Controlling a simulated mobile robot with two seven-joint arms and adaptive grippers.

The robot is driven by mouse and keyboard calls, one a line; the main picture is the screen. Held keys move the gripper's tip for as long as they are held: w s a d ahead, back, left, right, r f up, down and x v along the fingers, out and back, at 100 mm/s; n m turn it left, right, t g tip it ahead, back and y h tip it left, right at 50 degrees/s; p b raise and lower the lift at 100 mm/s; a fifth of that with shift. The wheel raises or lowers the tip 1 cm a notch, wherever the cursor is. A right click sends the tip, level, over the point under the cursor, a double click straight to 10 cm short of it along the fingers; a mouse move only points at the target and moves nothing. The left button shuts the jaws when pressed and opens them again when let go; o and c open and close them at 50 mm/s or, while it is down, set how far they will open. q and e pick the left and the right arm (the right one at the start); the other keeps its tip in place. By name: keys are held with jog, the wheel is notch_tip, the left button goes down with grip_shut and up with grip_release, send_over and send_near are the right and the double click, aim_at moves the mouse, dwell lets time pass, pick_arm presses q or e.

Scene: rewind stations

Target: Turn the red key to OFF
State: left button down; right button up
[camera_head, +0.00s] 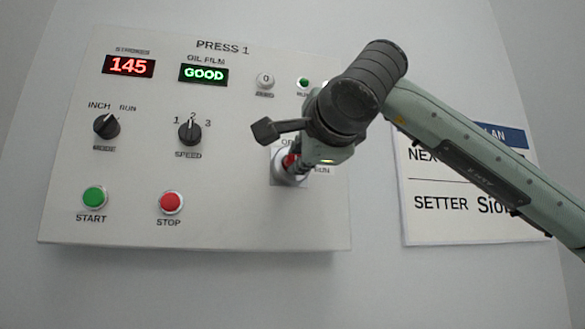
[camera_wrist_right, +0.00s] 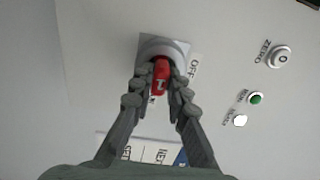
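The red key (camera_wrist_right: 160,78) sits in a round silver key switch on a white square plate (camera_wrist_right: 150,45). In the right wrist view its long side runs up and down the picture, in line with the partly covered RUN label rather than the OFF label (camera_wrist_right: 194,67). My right gripper (camera_wrist_right: 160,80) has a finger against each side of the key and is shut on it. In the head view the right gripper (camera_head: 293,163) reaches the switch, and only a bit of red (camera_head: 289,160) shows; the OFF label is mostly hidden. My left gripper is not in view.
The PRESS 1 panel (camera_head: 235,225) also carries a MODE knob (camera_head: 106,126), a SPEED knob (camera_head: 190,132), a green START button (camera_head: 94,197) and a red STOP button (camera_head: 171,202). A ZERO button (camera_wrist_right: 281,57) and green lamp (camera_wrist_right: 256,98) are near the switch. A sign (camera_head: 430,225) hangs at right.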

grip_shut()
jog(key=shift+d+n+p, duration=0.1)
jog(key=shift+n+p, duration=1.15)
jog(key=shift+n, duration=2.15)
